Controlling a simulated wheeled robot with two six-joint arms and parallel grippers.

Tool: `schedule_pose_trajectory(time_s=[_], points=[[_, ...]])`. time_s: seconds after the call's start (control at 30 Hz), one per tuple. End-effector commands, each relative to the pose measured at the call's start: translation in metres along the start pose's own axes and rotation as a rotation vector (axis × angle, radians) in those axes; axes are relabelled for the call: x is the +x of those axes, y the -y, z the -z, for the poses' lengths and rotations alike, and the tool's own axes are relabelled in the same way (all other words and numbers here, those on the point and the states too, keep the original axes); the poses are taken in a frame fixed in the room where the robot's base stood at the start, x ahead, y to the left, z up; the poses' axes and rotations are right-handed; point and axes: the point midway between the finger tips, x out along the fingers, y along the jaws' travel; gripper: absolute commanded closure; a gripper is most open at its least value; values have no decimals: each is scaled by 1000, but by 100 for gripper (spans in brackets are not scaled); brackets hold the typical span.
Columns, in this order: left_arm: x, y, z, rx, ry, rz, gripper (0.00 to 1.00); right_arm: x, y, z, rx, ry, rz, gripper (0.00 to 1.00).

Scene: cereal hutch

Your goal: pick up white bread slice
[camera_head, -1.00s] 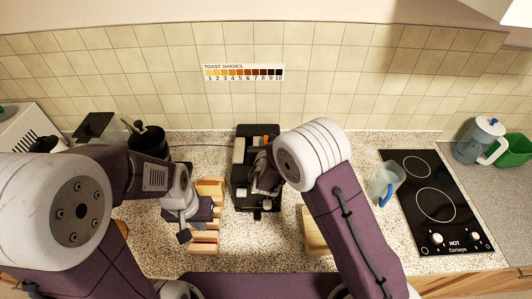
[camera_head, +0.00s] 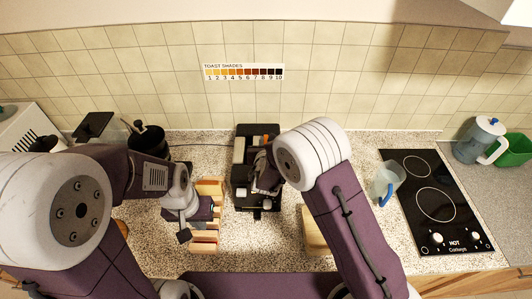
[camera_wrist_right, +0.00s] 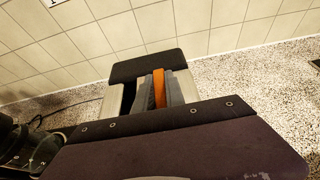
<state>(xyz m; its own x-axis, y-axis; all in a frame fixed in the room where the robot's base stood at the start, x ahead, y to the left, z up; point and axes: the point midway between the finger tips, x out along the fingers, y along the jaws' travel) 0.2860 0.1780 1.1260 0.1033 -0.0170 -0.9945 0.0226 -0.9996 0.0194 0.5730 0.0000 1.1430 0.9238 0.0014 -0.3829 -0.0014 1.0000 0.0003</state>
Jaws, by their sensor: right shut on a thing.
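The black toaster (camera_head: 243,200) stands on the counter below the shade chart. My right gripper (camera_head: 262,184) is over it, pointing down, partly hidden by its own arm. In the right wrist view an orange-brown bread slice (camera_wrist_right: 159,88) stands on edge between grey ribbed pads, and my right gripper is shut on it. Its lower part is hidden, and it looks toasted rather than white. My left gripper (camera_head: 186,232) is at the left side of a pale wooden rack (camera_head: 208,187). Its fingertips are too small to tell open from shut.
A tan board or slice-like block (camera_head: 315,236) lies right of the toaster, partly behind my right arm. A dark grinder-like item (camera_head: 148,139) is at the back left.

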Motion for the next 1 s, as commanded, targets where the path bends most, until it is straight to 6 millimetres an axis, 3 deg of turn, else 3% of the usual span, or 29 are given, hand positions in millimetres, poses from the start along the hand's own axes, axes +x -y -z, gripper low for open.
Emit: schedule_pose_trajectory(time_s=[0.67, 0.77, 1.0], points=[[1, 0, 0, 0, 0, 0, 100, -1, 0, -2, 1, 1, 0, 100], [6, 0, -1, 0, 0, 0, 100, -6, 0, -17, 3, 6, -1, 100], [13, 0, -1, 0, 0, 0, 100, -29, 0, -70, 4, 5, -2, 100]])
